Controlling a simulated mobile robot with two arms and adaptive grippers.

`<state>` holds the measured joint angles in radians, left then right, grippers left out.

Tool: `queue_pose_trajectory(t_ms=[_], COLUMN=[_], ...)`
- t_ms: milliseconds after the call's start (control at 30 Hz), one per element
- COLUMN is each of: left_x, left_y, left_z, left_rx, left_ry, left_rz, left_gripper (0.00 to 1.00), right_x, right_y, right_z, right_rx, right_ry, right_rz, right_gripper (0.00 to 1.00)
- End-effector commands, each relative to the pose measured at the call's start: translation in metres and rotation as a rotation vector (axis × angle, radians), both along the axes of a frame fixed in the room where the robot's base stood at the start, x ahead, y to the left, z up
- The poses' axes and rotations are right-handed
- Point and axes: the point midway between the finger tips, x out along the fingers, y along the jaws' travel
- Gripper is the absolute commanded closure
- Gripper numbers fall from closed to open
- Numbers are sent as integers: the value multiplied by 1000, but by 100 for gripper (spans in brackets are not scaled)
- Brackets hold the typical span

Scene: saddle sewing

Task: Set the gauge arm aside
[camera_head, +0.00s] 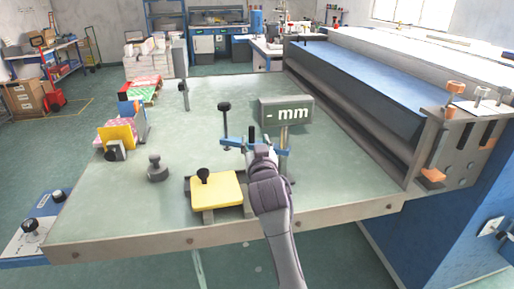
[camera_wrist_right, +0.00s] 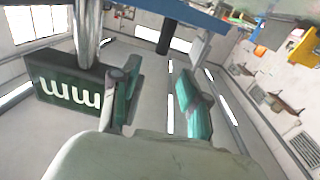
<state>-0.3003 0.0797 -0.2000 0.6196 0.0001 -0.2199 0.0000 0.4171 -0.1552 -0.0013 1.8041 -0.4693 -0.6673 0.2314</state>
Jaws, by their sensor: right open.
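A gauge stands on the table, with a dark green display (camera_head: 286,112) reading "- mm" and a blue arm (camera_head: 240,143) below it. A black-knobbed post (camera_head: 224,120) rises at the left end of the blue arm. My right gripper (camera_head: 262,152) is in front of the gauge, and its body hides part of the blue arm. In the right wrist view, my right gripper (camera_wrist_right: 165,100) has its two teal pads apart with nothing seen between them. The display (camera_wrist_right: 70,95) and a blue bar (camera_wrist_right: 195,14) show close by there. My left gripper is not in view.
A yellow block (camera_head: 217,189) with a black knob lies left of my right gripper. A grey knobbed weight (camera_head: 157,169) stands further left, with colored blocks (camera_head: 118,135) near the left edge. A long machine (camera_head: 390,85) bounds the right side. The table's left middle (camera_head: 185,130) is mostly clear.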

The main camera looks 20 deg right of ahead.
Motion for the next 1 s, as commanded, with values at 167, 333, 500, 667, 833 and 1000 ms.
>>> queue_pose_trajectory(t_ms=[167, 333, 500, 667, 833, 1000], left_x=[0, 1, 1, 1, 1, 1], left_y=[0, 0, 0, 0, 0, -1], left_z=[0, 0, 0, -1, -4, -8], left_rx=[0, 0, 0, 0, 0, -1], left_ry=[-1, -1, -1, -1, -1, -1], left_rz=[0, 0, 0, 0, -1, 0], left_gripper=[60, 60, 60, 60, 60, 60], right_x=[-21, -26, -26, -26, -31, -46], right_y=[5, 6, 6, 6, 17, 35], right_z=[0, 0, 0, 6, 26, 14], right_rx=[0, 0, 0, -62, -421, -937], right_ry=[0, -1, -1, -10, -38, -27], right_rz=[1, 0, 0, 9, 67, 153], right_gripper=[55, 55, 55, 80, 100, 100])
